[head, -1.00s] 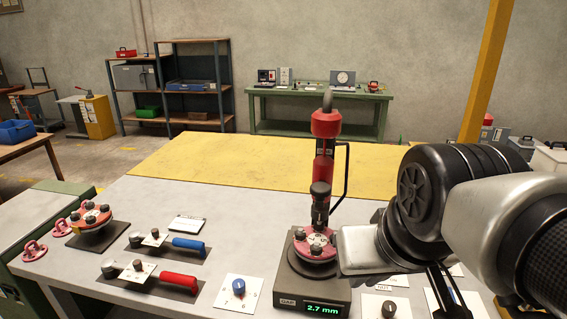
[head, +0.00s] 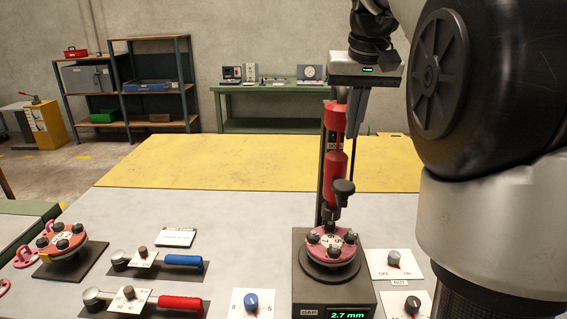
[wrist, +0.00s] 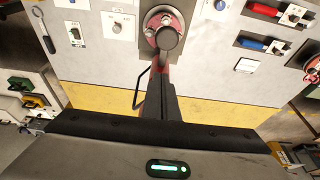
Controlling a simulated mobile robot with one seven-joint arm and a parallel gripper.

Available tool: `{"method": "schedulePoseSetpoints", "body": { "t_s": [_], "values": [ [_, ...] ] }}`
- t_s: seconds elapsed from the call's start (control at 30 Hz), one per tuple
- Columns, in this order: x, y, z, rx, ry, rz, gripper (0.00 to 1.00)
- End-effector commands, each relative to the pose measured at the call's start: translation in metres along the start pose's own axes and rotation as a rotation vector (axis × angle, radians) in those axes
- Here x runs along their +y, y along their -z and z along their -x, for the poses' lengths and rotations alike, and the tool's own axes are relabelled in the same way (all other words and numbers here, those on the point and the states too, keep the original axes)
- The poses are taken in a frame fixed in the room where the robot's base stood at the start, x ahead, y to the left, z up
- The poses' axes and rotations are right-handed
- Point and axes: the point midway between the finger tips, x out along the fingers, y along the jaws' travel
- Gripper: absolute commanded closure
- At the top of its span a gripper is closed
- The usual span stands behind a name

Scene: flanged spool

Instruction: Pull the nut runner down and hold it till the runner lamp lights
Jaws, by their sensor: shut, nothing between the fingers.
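The red nut runner (head: 337,170) stands upright on its dark post, with a black side handle (head: 343,190). Below it, a red flanged spool (head: 331,243) with dark nuts sits on the gauge base, whose display (head: 348,315) reads 2.7 mm. My gripper (head: 354,132) hangs fingers down beside the runner's upper part, shut and empty; I cannot tell whether it touches. In the wrist view, the shut fingers (wrist: 170,95) point toward the runner handle (wrist: 168,38), and the red spool (wrist: 152,20) shows beyond. I cannot make out a runner lamp.
A blue-handled tool (head: 183,260) and a red-handled tool (head: 180,303) lie left of the gauge. A second spool (head: 62,240) is at far left. Dial plates, one OFF/ON (head: 394,262), flank the gauge. The yellow surface (head: 230,160) behind is clear.

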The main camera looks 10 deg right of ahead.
Motion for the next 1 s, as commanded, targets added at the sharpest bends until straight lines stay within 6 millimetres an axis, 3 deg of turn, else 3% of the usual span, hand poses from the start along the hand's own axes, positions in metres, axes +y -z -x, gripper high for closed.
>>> {"method": "schedulePoseSetpoints", "body": {
  "t_s": [0.57, 0.77, 1.0],
  "values": [
    [0.002, 0.007, -0.008, -0.007, -0.007, -0.002, 1.00],
    [0.002, 0.006, -0.040, -0.009, -0.007, -0.002, 1.00],
    [0.003, 0.005, -0.092, -0.010, -0.007, -0.002, 1.00]
  ]
}}
